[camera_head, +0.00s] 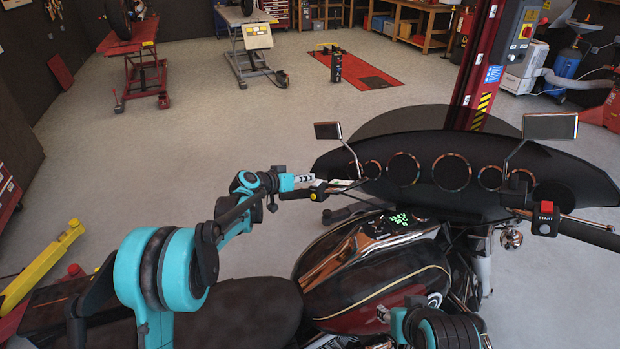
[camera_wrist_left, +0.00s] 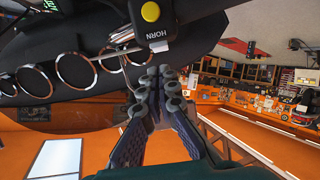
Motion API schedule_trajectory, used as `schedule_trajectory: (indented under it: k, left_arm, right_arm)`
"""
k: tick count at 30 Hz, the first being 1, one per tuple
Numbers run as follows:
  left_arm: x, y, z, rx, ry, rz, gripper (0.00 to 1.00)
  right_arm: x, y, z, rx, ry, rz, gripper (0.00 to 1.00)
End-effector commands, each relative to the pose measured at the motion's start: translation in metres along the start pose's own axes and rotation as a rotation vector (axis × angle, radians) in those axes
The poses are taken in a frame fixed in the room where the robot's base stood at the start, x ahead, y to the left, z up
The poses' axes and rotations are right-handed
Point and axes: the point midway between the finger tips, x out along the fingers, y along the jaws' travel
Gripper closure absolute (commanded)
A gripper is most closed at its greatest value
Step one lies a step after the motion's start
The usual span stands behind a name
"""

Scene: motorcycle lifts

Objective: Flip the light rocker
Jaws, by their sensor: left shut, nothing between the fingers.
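The motorcycle's left switch housing (camera_head: 319,190) sits on the left handlebar. In the wrist view the housing (camera_wrist_left: 157,25) is black, with a round yellow button and the word HORN. A small whitish piece shows at the housing's edge nearest my fingertips; I cannot tell if it is the light rocker. My left gripper (camera_head: 308,178) is beside the housing; in the left wrist view its fingertips (camera_wrist_left: 168,72) are together and empty, just below the housing. I cannot tell if they touch it. Part of my right arm shows at the bottom; its gripper is not in view.
The left mirror (camera_head: 328,131) and the dark fairing (camera_head: 420,150) with round gauges stand close beyond the gripper. The tank (camera_head: 370,275) and seat lie below. Open floor lies to the left.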

Motion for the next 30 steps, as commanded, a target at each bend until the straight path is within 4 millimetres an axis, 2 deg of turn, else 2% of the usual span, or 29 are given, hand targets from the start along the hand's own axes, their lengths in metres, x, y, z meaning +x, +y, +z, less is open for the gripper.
schedule_trajectory:
  k: [9, 15, 20, 30]
  left_arm:
    - [-0.069, -0.001, 0.0, -0.003, 0.001, -0.003, 1.0]
    - [-0.096, -0.001, 0.0, -0.002, 0.0, -0.001, 1.0]
    - [-0.103, 0.0, 0.001, -0.002, 0.0, 0.001, 1.0]
    - [-0.103, 0.0, 0.0, -0.001, 0.0, 0.001, 1.0]
  right_arm:
    - [0.0, 0.0, 0.0, 0.0, 0.0, 0.0, 0.6]
    - [0.0, 0.0, 0.0, 0.0, 0.0, 0.0, 0.6]
    - [0.0, 0.0, 0.0, 0.0, 0.0, 0.0, 0.6]
    - [0.0, 0.0, 0.0, 0.0, 0.0, 0.0, 0.6]
